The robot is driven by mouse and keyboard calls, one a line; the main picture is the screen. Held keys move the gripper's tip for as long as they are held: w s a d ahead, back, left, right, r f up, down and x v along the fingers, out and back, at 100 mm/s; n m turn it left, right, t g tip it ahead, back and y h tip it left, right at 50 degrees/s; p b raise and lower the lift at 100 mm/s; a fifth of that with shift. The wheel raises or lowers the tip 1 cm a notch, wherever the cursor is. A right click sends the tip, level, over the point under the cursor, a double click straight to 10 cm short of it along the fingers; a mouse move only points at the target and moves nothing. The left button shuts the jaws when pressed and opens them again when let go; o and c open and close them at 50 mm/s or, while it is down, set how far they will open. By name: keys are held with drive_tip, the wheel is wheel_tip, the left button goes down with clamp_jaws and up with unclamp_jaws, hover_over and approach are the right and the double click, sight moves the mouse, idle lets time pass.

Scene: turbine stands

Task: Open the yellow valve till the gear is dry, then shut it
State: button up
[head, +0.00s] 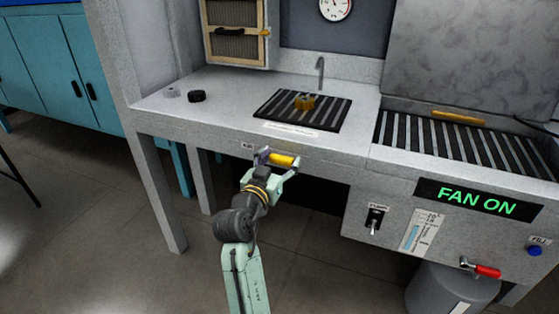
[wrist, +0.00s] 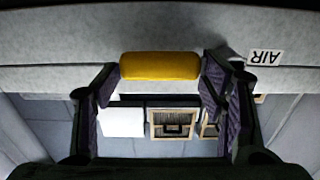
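The yellow valve (head: 284,160) is a short yellow handle on the front edge of the grey bench, by the AIR label (head: 247,146). In the wrist view the yellow handle (wrist: 160,66) lies crosswise. My gripper (head: 277,162) is open at the handle, with one finger near each end. Whether the fingers touch it is hard to tell. The gear (head: 304,102) is a small brass-yellow piece on the dark slatted grate (head: 280,112), below a thin grey nozzle (head: 320,70). Whether the gear is wet cannot be made out.
Two small round parts, one black (head: 196,96) and one grey (head: 172,92), lie on the bench's left. A FAN ON sign (head: 478,199), a pump switch (head: 375,220) and a red-handled tap (head: 486,271) are at right. A gauge (head: 335,8) hangs on the wall.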

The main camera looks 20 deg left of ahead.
drive_tip(key=c, duration=1.3)
drive_tip(key=shift+o, duration=0.2)
drive_tip(key=shift+f, duration=0.1)
drive_tip(key=a+f+m+b, duration=0.4)
drive_tip(key=f+m+b, duration=0.3)
drive_tip(key=m+b, duration=0.9)
drive_tip(key=shift+a+m+b, duration=0.3)
drive_tip(key=shift+a+b, duration=0.1)
drive_tip(key=shift+b, duration=4.45)
drive_tip(key=shift+w, duration=0.1)
